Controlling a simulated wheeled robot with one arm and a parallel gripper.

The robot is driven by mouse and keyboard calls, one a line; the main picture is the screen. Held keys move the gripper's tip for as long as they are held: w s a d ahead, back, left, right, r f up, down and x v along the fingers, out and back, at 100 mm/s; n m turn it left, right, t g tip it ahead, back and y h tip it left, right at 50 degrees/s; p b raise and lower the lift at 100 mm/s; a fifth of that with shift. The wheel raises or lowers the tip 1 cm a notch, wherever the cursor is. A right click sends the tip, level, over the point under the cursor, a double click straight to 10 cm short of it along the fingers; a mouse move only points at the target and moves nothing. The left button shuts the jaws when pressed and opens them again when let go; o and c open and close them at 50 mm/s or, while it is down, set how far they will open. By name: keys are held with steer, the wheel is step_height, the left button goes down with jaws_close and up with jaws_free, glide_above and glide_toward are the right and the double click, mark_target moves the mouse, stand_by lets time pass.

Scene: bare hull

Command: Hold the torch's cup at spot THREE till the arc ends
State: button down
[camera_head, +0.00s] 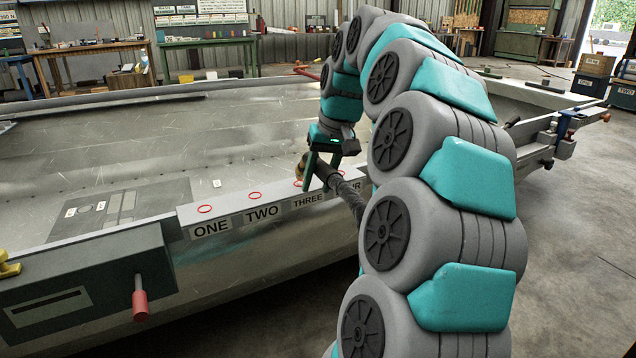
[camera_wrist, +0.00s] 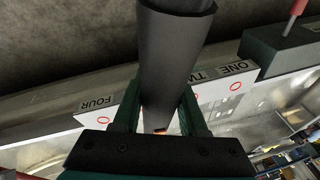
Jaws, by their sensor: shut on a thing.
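My gripper (camera_head: 318,178) is shut on the torch, a dark grey cylinder (camera_wrist: 172,60) that runs between both fingers in the wrist view. In the head view the torch's thick dark hose (camera_head: 350,194) slopes down to the right, and its brownish cup end (camera_head: 299,168) points left. A small orange patch (camera_wrist: 161,131) shows by the fingers in the wrist view. The ledge carries red rings: ONE (camera_head: 205,209), TWO (camera_head: 254,195) and THREE (camera_head: 298,183). The gripper is just above and right of THREE's ring. Whether the cup touches the ledge is unclear. FOUR's label (camera_wrist: 97,103) is partly hidden in the head view.
A dark box (camera_head: 88,285) with a slot and a red-handled lever (camera_head: 140,300) hangs at the hull's left front. A dark panel (camera_head: 105,211) lies on the hull. A clamp (camera_head: 563,135) sits on the far right edge. Benches stand behind; the hull floor is mostly bare.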

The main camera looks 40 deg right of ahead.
steer(key=shift+r+p, duration=1.75)
steer(key=shift+r, duration=1.8)
